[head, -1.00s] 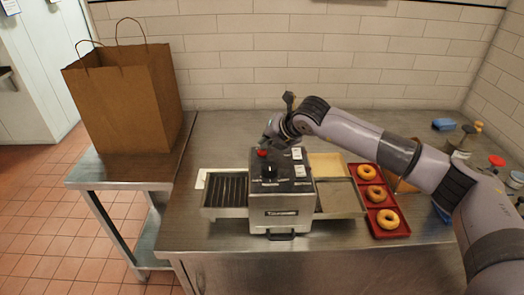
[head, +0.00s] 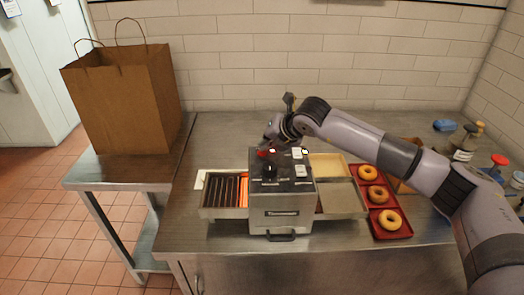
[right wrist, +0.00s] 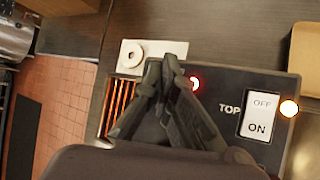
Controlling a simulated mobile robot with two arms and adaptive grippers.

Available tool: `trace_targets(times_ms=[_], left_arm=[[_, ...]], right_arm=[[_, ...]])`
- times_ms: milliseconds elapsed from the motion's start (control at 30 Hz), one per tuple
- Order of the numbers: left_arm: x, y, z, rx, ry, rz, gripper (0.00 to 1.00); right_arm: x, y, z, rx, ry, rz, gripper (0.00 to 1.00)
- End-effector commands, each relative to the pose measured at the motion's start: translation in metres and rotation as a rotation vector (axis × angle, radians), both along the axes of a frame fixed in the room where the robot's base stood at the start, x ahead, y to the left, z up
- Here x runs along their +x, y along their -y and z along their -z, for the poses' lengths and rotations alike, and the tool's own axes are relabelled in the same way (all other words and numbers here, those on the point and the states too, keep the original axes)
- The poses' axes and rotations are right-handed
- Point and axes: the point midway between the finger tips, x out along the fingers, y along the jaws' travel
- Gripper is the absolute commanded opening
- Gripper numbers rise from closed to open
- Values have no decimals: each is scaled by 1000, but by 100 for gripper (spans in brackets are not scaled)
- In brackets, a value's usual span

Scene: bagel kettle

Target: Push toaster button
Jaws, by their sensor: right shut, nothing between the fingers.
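The toaster (head: 282,218) is a boxy metal machine with a black control top in the middle of the counter. A red button (head: 261,153) shows at the back left of its top. My right gripper (head: 268,146) is right at that button; the wrist view cannot show the button, hidden under the fingers. In the right wrist view my fingers (right wrist: 167,66) are closed together and empty, over the panel. A red light (right wrist: 194,84) and a whitish light (right wrist: 289,108) are lit there. The grill slots (head: 242,190) glow orange. My left gripper is out of view.
A red tray (head: 389,231) with three bagels (head: 390,220) lies right of the toaster. A brown paper bag (head: 122,103) stands on a side table at left. Bottles and a blue item (head: 444,125) sit at the far right. The front counter strip is narrow.

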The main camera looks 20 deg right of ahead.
Motion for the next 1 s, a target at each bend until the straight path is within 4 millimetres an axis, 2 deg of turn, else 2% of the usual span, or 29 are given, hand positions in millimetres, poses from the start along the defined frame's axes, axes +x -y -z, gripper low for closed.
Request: trace_targets(times_ms=[500,1000], left_arm=[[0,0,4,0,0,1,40],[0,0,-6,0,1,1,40]], right_arm=[[0,-1,-10,1,1,-1,0],[0,-1,-59,1,1,-2,0]])
